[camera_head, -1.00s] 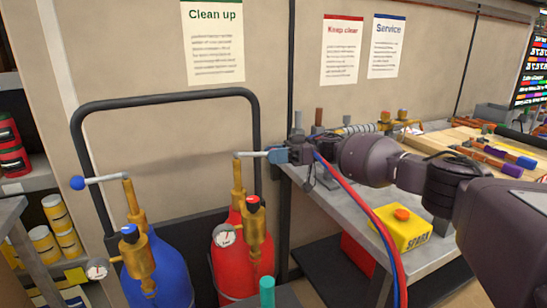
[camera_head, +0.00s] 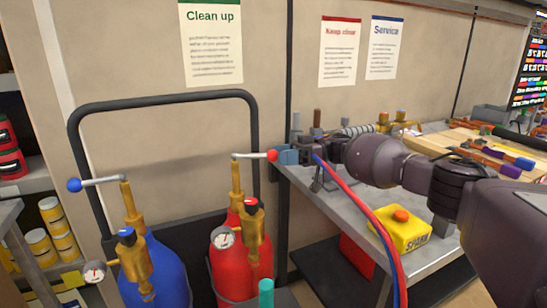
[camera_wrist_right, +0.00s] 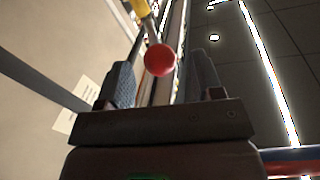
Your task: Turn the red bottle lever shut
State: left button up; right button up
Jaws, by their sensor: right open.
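The red bottle (camera_head: 229,272) stands on the left beside a blue one, with a brass valve (camera_head: 236,180) on top. Its lever (camera_head: 252,156) is a pale rod pointing right and roughly level, ending in a red ball (camera_head: 271,156). My right gripper (camera_head: 281,156) is open just right of the ball. In the right wrist view the red ball (camera_wrist_right: 160,60) shows between the two finger tips, with gaps on both sides and no grip on it. My left gripper is out of view.
The blue bottle (camera_head: 160,272) has its own lever with a blue ball (camera_head: 74,185). A black cart handle (camera_head: 160,97) arches behind both bottles. A grey workbench (camera_head: 345,205) with a yellow box (camera_head: 402,232) lies under my right arm.

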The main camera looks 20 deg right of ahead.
jog(key=s+d+b, duration=0.1)
jog(key=d, duration=0.6)
jog(key=shift+d, duration=0.4)
